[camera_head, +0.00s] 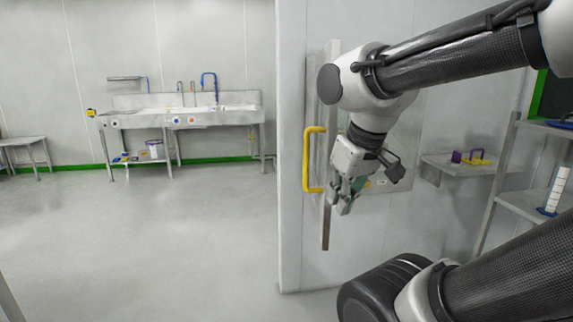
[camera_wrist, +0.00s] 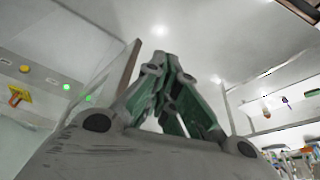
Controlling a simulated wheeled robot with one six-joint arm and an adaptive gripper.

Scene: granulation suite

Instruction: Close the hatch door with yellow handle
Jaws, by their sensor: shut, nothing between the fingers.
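The hatch door (camera_head: 328,65) stands open in the head view, seen nearly edge-on, out from the white wall. Its yellow handle (camera_head: 306,160) is upright on the door's left side. My gripper (camera_head: 343,207) is on the right of the door, close to its lower part and apart from the handle. I cannot tell whether it touches the door. Its fingers are together and empty, which also shows in the wrist view (camera_wrist: 165,65). A brown upright edge (camera_wrist: 130,68), apparently the door's, is just left of the fingers there. My arm hides part of the door and hatch opening.
A wall shelf (camera_head: 455,168) with a purple item and a yellow item is to the right. A rack (camera_head: 510,135) stands at the far right. A steel sink bench (camera_head: 190,118) is at the back left. The floor (camera_head: 170,230) at left is clear.

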